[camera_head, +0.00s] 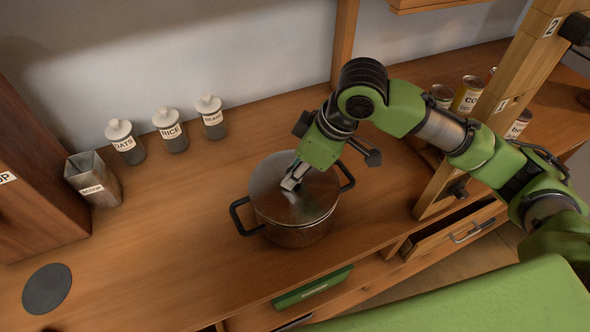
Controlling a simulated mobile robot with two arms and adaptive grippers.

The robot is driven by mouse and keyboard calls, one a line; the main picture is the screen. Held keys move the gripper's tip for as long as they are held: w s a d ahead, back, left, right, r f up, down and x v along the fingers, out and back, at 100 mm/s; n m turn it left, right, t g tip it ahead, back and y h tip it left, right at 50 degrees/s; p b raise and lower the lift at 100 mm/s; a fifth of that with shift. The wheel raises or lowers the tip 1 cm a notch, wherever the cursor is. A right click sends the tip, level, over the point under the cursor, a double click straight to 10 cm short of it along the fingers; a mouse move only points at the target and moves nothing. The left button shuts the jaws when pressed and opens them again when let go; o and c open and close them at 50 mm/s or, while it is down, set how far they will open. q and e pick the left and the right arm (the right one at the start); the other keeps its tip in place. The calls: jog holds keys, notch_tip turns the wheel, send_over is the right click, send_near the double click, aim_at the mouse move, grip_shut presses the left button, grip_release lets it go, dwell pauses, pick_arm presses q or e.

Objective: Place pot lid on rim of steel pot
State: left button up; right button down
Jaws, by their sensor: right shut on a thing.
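The steel pot (292,237) stands on the wooden counter, with a black handle on each side. The round grey pot lid (275,207) lies over the pot's top and covers its opening. From this angle the lid looks level and close to the rim; I cannot tell whether it rests fully on it. My right gripper (290,184) reaches down from above and is shut at the lid's middle, on its knob, which the fingers hide. My left gripper is not in view.
Several labelled jars (170,130) stand at the back left, with a metal container (93,180) nearby. A dark round mat (47,288) lies front left. Cans (467,94) stand behind a wooden post (480,130) at right. An open drawer (450,232) shows below the counter.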

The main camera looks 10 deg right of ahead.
jog(key=shift+f, duration=0.45)
jog(key=c, duration=1.7)
grip_release()
jog(key=v, duration=1.2)
